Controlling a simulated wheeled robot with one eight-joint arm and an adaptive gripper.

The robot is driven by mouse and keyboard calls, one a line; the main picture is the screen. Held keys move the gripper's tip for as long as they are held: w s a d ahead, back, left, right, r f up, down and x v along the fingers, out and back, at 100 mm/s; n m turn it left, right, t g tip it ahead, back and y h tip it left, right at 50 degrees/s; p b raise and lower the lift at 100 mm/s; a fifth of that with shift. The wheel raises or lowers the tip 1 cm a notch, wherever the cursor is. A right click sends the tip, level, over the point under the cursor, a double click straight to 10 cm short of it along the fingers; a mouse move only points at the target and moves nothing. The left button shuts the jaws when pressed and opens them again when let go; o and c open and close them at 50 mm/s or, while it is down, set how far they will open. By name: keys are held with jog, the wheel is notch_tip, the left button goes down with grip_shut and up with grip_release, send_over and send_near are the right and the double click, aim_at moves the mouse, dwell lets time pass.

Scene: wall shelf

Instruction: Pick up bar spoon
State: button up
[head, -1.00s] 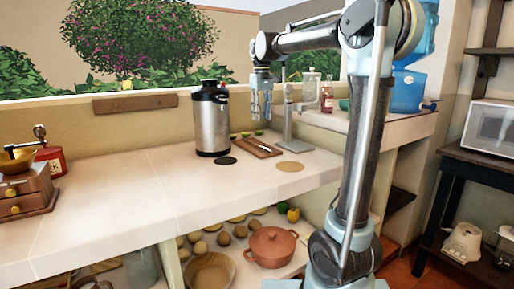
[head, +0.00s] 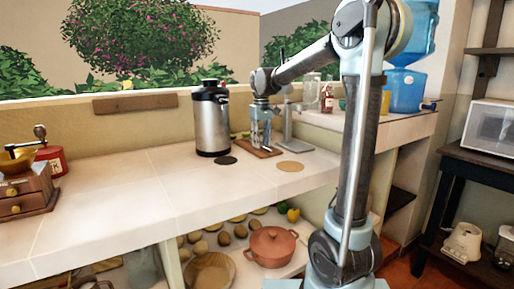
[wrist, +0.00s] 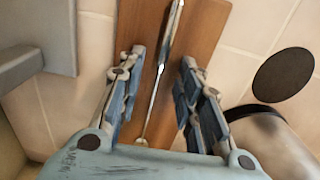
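The bar spoon (wrist: 158,88) is a thin silver rod lying lengthwise on a brown wooden board (wrist: 200,22) in the wrist view. Its small end shows near my gripper's palm. My gripper (wrist: 158,75) is open, with one finger on each side of the spoon and neither visibly touching it. The spoon cannot be made out there. The exact height of the fingertips above the board is hard to tell.
A steel airpot (head: 212,120) stands left of the board. A dark round coaster (head: 225,160) and a tan one (head: 290,166) lie nearby. A grey stand (head: 288,125) rises close on the right. The counter's left middle is clear (head: 120,190).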

jog(key=shift+f, duration=0.25)
grip_shut()
jog(key=shift+r, duration=0.1)
